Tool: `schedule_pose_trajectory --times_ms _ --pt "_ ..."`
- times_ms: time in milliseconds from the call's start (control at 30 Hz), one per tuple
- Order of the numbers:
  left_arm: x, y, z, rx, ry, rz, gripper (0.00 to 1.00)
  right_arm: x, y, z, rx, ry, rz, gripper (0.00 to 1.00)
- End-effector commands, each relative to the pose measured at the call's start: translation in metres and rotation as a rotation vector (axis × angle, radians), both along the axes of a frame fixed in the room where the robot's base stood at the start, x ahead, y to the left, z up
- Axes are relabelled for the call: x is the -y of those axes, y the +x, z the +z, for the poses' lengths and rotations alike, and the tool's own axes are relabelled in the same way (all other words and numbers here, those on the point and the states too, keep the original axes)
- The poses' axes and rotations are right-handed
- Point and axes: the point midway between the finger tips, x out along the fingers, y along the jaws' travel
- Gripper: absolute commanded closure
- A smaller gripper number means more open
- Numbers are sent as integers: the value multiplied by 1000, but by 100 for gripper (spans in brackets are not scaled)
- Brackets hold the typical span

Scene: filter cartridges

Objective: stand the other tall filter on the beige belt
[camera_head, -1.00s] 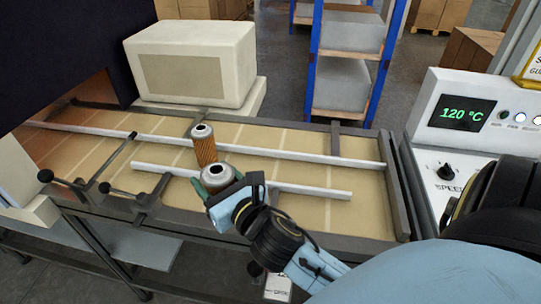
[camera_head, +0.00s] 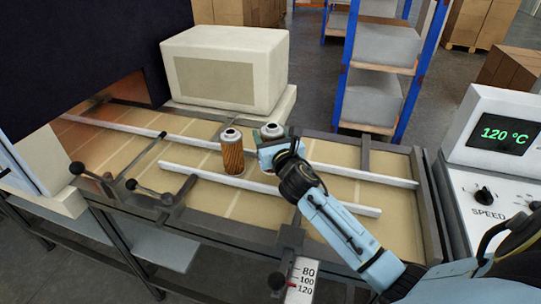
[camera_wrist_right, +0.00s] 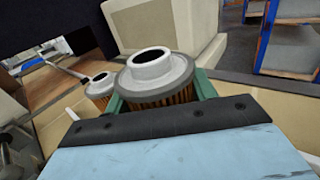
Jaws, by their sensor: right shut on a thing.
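One tall filter (camera_head: 233,153), with an orange pleated body and a grey metal cap, stands upright on the beige belt (camera_head: 325,212) between the white rails. It also shows at the left in the right wrist view (camera_wrist_right: 100,88). My right gripper (camera_head: 274,142) is shut on a second tall filter (camera_head: 272,130), to the right of the standing one. In the right wrist view the green fingers clasp this held filter (camera_wrist_right: 156,70), which looks upright. Its lower part is hidden, so I cannot tell whether it touches the belt. My left gripper is out of view.
White guide rails (camera_head: 290,195) run along the belt. Levers with black knobs (camera_head: 132,184) stick out at the front left. A large cream box (camera_head: 225,68) stands behind the belt, and a dark oven opening is at the left. A control panel (camera_head: 500,140) stands at the right.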

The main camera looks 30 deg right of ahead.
Motion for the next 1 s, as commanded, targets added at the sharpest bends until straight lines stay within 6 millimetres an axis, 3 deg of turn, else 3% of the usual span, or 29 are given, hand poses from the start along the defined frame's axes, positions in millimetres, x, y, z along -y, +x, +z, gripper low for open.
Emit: schedule_pose_trajectory --times_ms 300,700,733,867,1000 --pt "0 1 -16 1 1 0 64 0 0 -39 0 0 0 70" --pt "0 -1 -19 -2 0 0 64 0 0 -43 1 -3 2 70" --pt "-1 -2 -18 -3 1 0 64 0 0 -42 0 -3 1 42" --pt "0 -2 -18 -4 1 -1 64 0 0 -42 1 -2 1 25" --pt "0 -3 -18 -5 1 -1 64 0 0 -42 1 -2 1 23"
